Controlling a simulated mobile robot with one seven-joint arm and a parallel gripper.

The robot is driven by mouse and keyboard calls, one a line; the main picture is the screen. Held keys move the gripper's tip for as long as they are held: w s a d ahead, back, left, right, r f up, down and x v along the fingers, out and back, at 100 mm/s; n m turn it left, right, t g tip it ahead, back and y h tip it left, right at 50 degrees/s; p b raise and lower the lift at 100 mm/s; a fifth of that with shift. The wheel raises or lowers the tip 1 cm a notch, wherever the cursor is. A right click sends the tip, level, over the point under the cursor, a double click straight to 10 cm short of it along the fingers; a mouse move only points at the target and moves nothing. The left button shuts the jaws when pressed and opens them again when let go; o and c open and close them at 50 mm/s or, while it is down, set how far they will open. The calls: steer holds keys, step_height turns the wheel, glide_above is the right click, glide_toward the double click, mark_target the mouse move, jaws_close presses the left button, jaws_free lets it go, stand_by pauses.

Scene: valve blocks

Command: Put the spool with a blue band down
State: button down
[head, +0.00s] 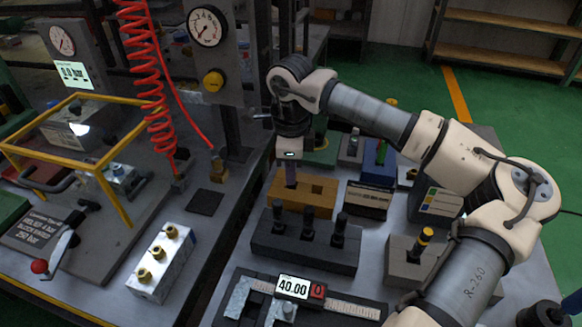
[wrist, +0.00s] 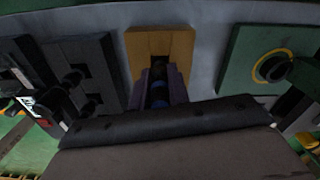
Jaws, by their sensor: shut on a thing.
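My gripper (head: 290,182) points down over the left part of an ochre block (head: 305,208). A square opening shows in the block's right part. In the wrist view my gripper (wrist: 160,98) is shut on the dark spool with a blue band (wrist: 159,87), which sits between the two fingers. The ochre block (wrist: 172,42) is just beyond the fingertips there. The fingers hide the spool in the head view. I cannot tell whether the spool's lower end is inside the block or just above it.
A dark block with several black spools (head: 307,240) stands in front of the ochre block. A blue block (head: 378,165) stands behind right, a green block (head: 322,152) behind. A caliper with a display (head: 294,287) lies at the front. A silver valve block (head: 160,262) is at left.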

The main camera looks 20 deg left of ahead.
steer(key=c, duration=1.3)
jaws_free()
steer(key=shift+f, duration=0.1)
steer(key=shift+c, duration=0.2)
step_height(320, 180, up, 12)
steer(key=shift+r, duration=0.2)
